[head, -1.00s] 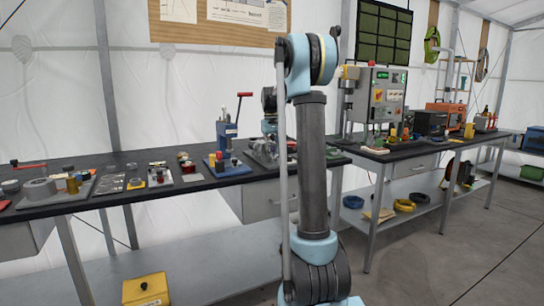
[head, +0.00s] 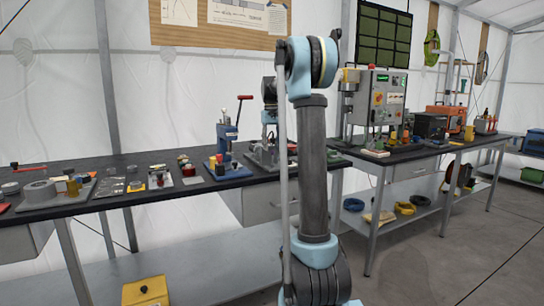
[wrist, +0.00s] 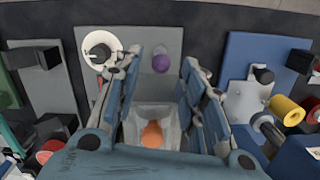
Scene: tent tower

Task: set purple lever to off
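The purple lever shows in the wrist view as a round purple knob (wrist: 161,63) on a grey plate (wrist: 150,38). It appears between the two fingertips of my gripper (wrist: 162,72), with a visible gap on each side. My gripper is open and holds nothing. An orange rounded part (wrist: 153,133) in a pale housing shows lower down between the fingers. The lever's shaft and its setting cannot be made out. In the head view my arm covers part of the bench, and I cannot pick out the purple knob there.
A white ring with a dark knob (wrist: 99,50) is close to the left finger. A blue plate (wrist: 262,60) with a grey fixture and a yellow cylinder (wrist: 287,110) lies to the right. The dark bench (head: 110,195) carries several other devices; a control box (head: 380,98) stands further right.

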